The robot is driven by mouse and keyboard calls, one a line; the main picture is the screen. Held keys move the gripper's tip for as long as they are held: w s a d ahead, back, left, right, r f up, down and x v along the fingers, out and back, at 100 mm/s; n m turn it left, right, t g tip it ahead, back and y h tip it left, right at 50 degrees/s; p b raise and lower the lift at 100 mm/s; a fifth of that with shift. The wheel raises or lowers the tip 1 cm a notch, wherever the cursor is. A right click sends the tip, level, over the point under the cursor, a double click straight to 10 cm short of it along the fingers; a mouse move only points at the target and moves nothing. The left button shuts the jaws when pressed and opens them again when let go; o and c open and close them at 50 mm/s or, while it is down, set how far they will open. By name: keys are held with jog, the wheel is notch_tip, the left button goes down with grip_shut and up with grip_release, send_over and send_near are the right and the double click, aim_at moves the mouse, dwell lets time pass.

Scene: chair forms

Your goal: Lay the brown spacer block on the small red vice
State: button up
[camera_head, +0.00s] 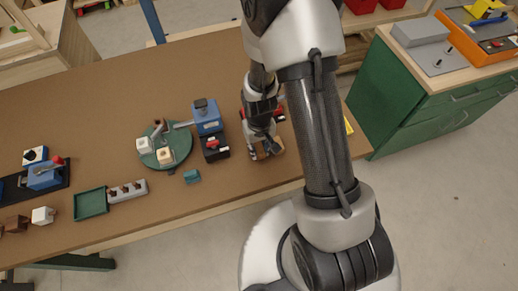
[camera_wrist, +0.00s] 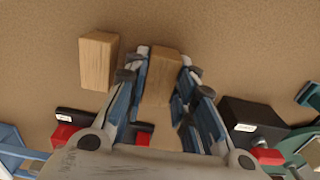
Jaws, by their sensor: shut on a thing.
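My gripper (camera_wrist: 165,54) is shut on a brown block (camera_wrist: 162,80), which sits between its two fingers in the wrist view. I take this to be the brown spacer block. In the head view my gripper (camera_head: 265,153) is low over the table, near its front edge. I cannot tell whether the held block touches the table. A red part (camera_wrist: 143,138) shows between the finger bases, and another red part (camera_wrist: 62,136) is by a black labelled piece at the left. I cannot tell which belongs to the small red vice; my gripper hides much there.
A lighter wooden block (camera_wrist: 98,61) stands close beside one finger. A black labelled block (camera_wrist: 244,114) is on the other side. Left of my gripper are a blue machine (camera_head: 207,118), a green round plate (camera_head: 177,148) and a teal block (camera_head: 192,176). The table (camera_head: 120,95) is clear behind.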

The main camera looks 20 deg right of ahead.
jog(key=shift+f, duration=0.3)
jog(key=shift+f, duration=0.15)
jog(key=o, duration=1)
jog(key=shift+c, duration=0.2)
notch_tip(320, 180, up, 13)
jog(key=p, duration=0.4)
notch_tip(320, 180, up, 7)
jog(key=t, duration=0.1)
send_over(259, 148)
jog(key=s+r+t, duration=0.3)
jog(key=s+r, duration=1.2)
jog(key=r, duration=0.4)
jog(key=shift+t, duration=0.3)
jog(key=shift+o, duration=0.2)
